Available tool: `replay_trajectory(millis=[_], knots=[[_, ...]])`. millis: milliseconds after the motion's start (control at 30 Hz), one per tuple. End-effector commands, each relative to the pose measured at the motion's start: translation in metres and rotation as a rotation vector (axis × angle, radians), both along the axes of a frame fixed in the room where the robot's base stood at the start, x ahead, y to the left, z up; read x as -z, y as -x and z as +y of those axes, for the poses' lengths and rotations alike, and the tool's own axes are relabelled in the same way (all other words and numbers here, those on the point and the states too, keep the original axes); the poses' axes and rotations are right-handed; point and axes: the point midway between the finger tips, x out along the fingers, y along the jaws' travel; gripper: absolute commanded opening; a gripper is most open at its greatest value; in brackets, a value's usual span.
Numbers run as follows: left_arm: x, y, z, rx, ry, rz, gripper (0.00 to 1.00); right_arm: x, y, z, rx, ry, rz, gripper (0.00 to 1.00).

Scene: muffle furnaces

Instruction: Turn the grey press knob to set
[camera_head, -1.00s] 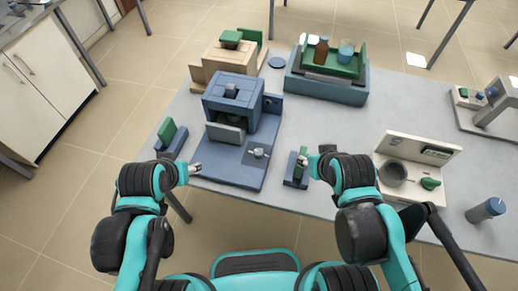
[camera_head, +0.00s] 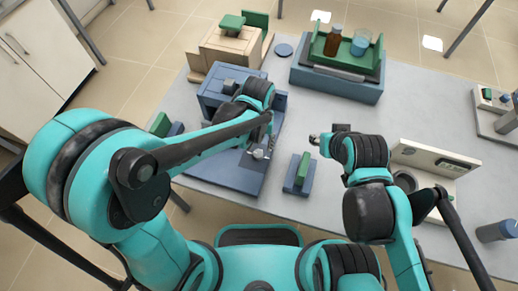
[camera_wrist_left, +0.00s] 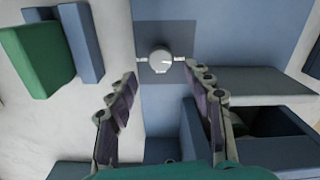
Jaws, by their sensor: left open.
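The grey knob (camera_wrist_left: 160,60) is a round dial with a mark on its face, on a dark grey square plate of the blue press. White ticks stand at its left and right. My left gripper (camera_wrist_left: 160,74) is open, its two fingers to either side of the knob and apart from it. In the head view the blue press (camera_head: 218,172) is partly covered by my left arm, and the left gripper (camera_head: 259,148) is over its base near the knob. My right gripper (camera_head: 315,139) is over the table to the right; its finger opening is unclear.
A small green-and-blue block device (camera_head: 299,173) stands between the press and my right arm. A wooden-coloured box (camera_head: 229,48) and a blue stand (camera_head: 336,85) with a green tray, bottle and beaker stand behind. A cream device (camera_head: 428,160) is at right.

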Motion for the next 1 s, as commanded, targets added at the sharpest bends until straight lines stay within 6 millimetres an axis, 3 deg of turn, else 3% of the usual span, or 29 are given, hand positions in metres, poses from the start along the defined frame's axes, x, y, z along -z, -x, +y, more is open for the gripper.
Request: replay_trajectory(millis=[100, 300, 700, 767, 900, 1000], knots=[[0.025, -0.001, 0.0, 0.0, 0.0, -0.001, 0.51, 0.013, 0.0, 0.0, 0.0, 0.0, 0.0, 0.4], [0.053, -0.001, 0.0, 0.0, 0.001, -0.002, 0.51, 0.024, 0.0, 0.0, 0.0, 0.0, 0.0, 0.4], [0.062, -0.001, 0.0, 0.0, 0.001, -0.002, 0.51, 0.027, 0.0, 0.0, 0.0, 0.0, 0.0, 0.4], [0.062, -0.001, 0.0, 0.0, 0.001, -0.002, 0.41, 0.027, 0.0, 0.0, 0.0, 0.0, 0.0, 0.4], [0.062, -0.001, 0.0, 0.0, 0.001, -0.002, 0.04, 0.027, 0.0, 0.0, 0.0, 0.0, 0.0, 0.4], [0.062, -0.001, 0.0, 0.0, 0.001, -0.002, 0.01, 0.027, 0.0, 0.0, 0.0, 0.0, 0.0, 0.4]])
